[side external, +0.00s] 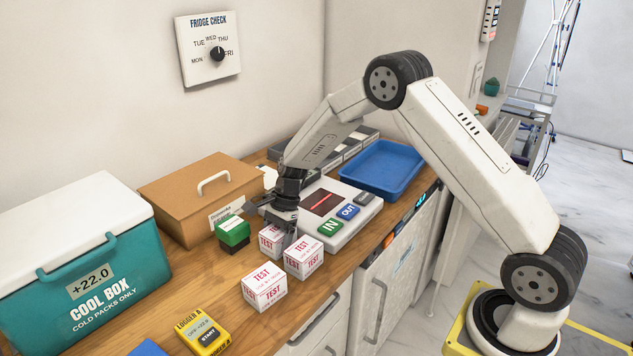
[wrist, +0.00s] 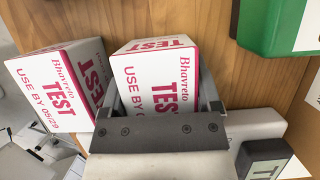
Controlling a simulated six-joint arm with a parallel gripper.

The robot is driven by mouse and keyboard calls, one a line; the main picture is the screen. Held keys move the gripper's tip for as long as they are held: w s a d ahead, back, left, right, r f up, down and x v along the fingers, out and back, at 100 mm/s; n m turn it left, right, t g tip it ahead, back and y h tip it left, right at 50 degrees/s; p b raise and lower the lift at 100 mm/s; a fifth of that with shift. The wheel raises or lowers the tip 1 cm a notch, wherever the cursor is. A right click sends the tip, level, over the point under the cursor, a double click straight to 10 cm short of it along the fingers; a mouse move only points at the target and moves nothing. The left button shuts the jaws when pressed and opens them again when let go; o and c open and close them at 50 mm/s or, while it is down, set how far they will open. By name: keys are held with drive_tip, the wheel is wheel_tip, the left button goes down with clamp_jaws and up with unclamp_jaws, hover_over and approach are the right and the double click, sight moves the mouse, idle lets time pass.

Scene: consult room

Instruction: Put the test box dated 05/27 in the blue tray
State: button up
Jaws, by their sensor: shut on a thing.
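Three white test boxes with red lettering are on the wooden counter in the side view. My gripper (side external: 284,236) points down and is shut on the rear test box (side external: 268,239), which also shows between the jaws in the wrist view (wrist: 155,75). Its "USE BY 0" shows, but the jaw hides the rest of the date. The right test box (side external: 304,257) stands close beside it and reads 05/29 in the wrist view (wrist: 55,90). The front test box (side external: 264,288) has a date too small to read. The blue tray (side external: 378,165) lies empty at the back right.
A scanner (side external: 322,203) with IN and OUT buttons lies between the boxes and the tray. A green box (side external: 232,232) stands left of the gripper. A brown case (side external: 190,190), cool box (side external: 85,265) and yellow logger (side external: 203,333) stand further left. Grey compartments (side external: 350,145) are behind.

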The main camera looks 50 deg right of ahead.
drive_tip(key=shift+f, duration=0.1)
drive_tip(key=o, duration=1.1)
drive_tip(key=v, duration=1.2)
drive_tip(key=s+a+n+h, duration=0.1)
drive_tip(key=s+n, duration=0.1)
drive_tip(key=s, duration=0.1)
drive_tip(key=s+a+n+h, duration=0.1)
drive_tip(key=s+n, duration=0.5)
drive_tip(key=shift+s+a+t+h, duration=0.4)
drive_tip(key=s+n, duration=0.3)
drive_tip(key=s, duration=0.1)
drive_tip(key=s+a+f+n+t+h, duration=0.1)
drive_tip(key=s+n, duration=0.2)
drive_tip(key=s, duration=0.1)
drive_tip(key=s+a+n, duration=0.1)
drive_tip(key=s+n, duration=0.3)
drive_tip(key=shift+f+t+h, duration=0.25)
drive_tip(key=shift+t+h, duration=0.05)
drive_tip(key=shift+t, duration=0.1)
